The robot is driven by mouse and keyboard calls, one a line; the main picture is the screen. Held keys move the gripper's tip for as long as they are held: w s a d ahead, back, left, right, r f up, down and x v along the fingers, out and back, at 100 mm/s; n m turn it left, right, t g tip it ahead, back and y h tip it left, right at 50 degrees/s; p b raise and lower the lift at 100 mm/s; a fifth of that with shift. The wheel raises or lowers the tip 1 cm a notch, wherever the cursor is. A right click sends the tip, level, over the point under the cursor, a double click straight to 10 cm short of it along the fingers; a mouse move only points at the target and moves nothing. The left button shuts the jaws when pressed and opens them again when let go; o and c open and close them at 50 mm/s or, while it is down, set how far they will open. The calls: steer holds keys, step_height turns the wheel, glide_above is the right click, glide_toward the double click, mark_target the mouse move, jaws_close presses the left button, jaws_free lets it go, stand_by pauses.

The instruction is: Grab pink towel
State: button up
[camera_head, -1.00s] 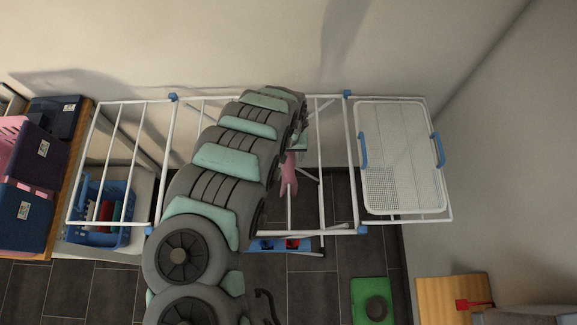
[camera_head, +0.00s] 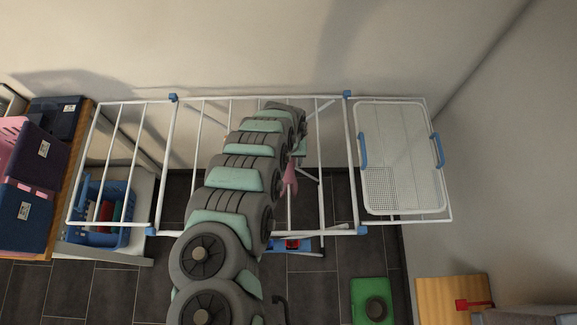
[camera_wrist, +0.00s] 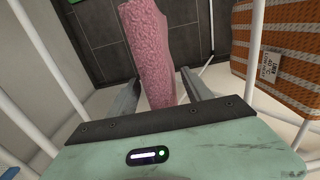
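The pink towel (camera_head: 290,178) shows as a small strip beside the end of my arm, over the drying rack (camera_head: 322,190). In the wrist view the pink towel (camera_wrist: 158,50) is a long textured piece lying between my fingers. My gripper (camera_wrist: 160,85) is open, one finger on each side of the towel, with narrow gaps visible. In the head view my gripper (camera_head: 299,150) is partly hidden by my arm, which also covers the middle of the rack.
A white laundry basket (camera_head: 405,205) with blue handles lies on the rack's right wing. A blue basket (camera_head: 88,235) with coloured items is below the left wing.

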jaws_close()
stand_by(0.4)
stand_by(0.4)
